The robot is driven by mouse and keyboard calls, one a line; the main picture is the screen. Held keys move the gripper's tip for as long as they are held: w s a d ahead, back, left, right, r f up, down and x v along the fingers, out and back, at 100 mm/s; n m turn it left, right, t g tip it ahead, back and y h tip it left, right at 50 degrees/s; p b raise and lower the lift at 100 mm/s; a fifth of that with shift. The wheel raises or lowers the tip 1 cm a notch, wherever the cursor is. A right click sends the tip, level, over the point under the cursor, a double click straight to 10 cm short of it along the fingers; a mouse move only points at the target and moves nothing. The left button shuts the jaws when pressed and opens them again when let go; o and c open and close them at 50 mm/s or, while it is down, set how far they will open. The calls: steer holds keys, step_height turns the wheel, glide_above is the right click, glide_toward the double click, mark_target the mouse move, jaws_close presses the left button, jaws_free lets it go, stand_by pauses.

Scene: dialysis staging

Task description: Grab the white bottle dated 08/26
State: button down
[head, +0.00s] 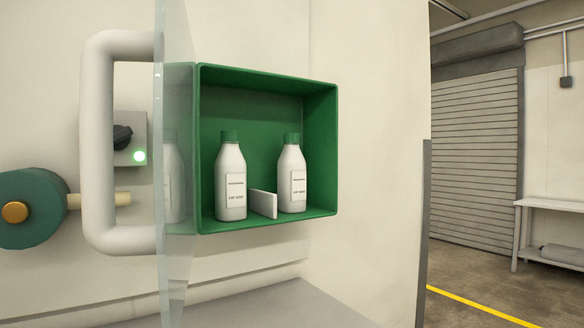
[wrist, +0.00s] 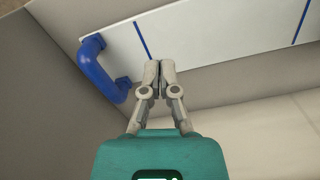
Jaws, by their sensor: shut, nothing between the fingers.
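Two white bottles with green caps stand upright in an open-fronted green box on the wall in the head view. The left bottle (head: 231,180) and the right bottle (head: 292,178) each carry a printed label. The label print is too small to read, so I cannot tell which is dated 08/26. A low white divider (head: 263,204) stands between them. My gripper (wrist: 160,64) shows only in the wrist view, with its grey fingers together and empty. It points at a white panel with blue lines, and no bottle shows there.
A glass door (head: 174,270) with a large white handle (head: 98,150) stands swung out at the green box's (head: 320,88) left edge. A grey ledge (head: 300,305) lies below. The wrist view has a blue handle (wrist: 95,70) beside the white panel (wrist: 215,30).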

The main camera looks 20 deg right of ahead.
steer(key=shift+r+p, duration=0.75)
steer(key=shift+r, duration=0.55)
